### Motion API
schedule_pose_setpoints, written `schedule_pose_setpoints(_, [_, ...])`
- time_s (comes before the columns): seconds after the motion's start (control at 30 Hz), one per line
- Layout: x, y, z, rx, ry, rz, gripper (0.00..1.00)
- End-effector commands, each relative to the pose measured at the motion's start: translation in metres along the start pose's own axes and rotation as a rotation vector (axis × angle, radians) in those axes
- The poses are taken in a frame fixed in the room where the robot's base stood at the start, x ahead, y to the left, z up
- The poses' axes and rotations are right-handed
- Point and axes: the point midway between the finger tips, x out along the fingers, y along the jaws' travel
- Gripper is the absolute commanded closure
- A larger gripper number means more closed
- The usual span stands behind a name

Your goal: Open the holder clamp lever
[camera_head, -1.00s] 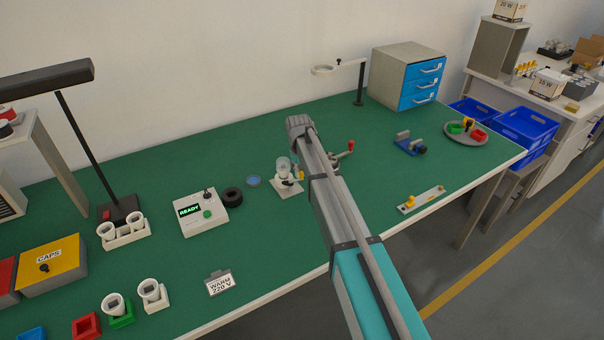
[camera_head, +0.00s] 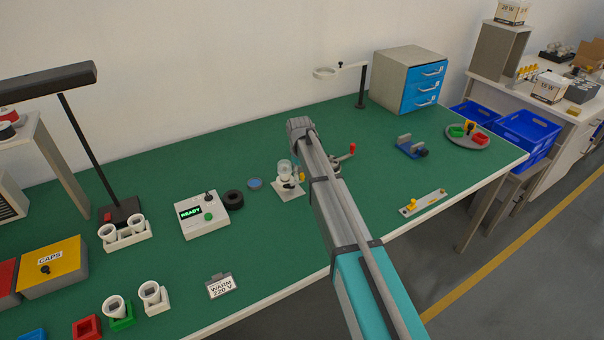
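A small holder with a white base plate (camera_head: 290,190) and a clear glass part (camera_head: 285,167) stands mid-bench, just left of my arm. A small yellow piece (camera_head: 301,177) shows at its right side, partly against my arm; I cannot tell whether it is the clamp lever. A crank-like handle with a red knob (camera_head: 351,148) sticks out to the right of my arm; its body is mostly hidden behind the arm. My arm reaches from the bottom right over the bench.
A tester reading READY (camera_head: 203,215) and a black ring (camera_head: 233,198) sit left of the holder. A blue fixture (camera_head: 409,147), a pale strip with a yellow knob (camera_head: 424,201) and a round tray (camera_head: 453,141) lie to the right. Green bench is clear behind.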

Motion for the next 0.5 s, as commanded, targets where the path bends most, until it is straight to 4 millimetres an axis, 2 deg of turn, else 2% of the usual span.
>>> schedule_pose_setpoints(0.5, [0.0,0.0,0.0012,0.016,-0.001,0.0,0.38])
